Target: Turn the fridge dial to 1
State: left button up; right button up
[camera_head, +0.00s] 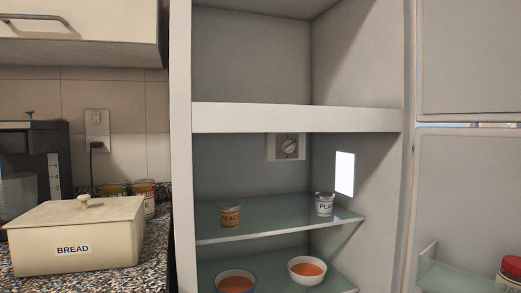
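The fridge (181,150) stands open in the middle of the head view. Its dial (289,147) is a small round grey knob on a light square plate, on the back wall of the lower compartment just under the thick white divider (290,118). The dial's markings are too small to read, so I cannot tell its setting. Neither of my grippers is in view.
A glass shelf (275,222) below the dial holds a peach-labelled pot (230,216) and a white-labelled pot (324,205). Two bowls of orange food (235,282) (307,269) sit lower. The open door (468,190) is at right. A bread box (75,240) stands on the left counter.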

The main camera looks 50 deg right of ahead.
aim_at(288, 145)
jog(key=i, duration=0.4)
jog(key=z, duration=0.9)
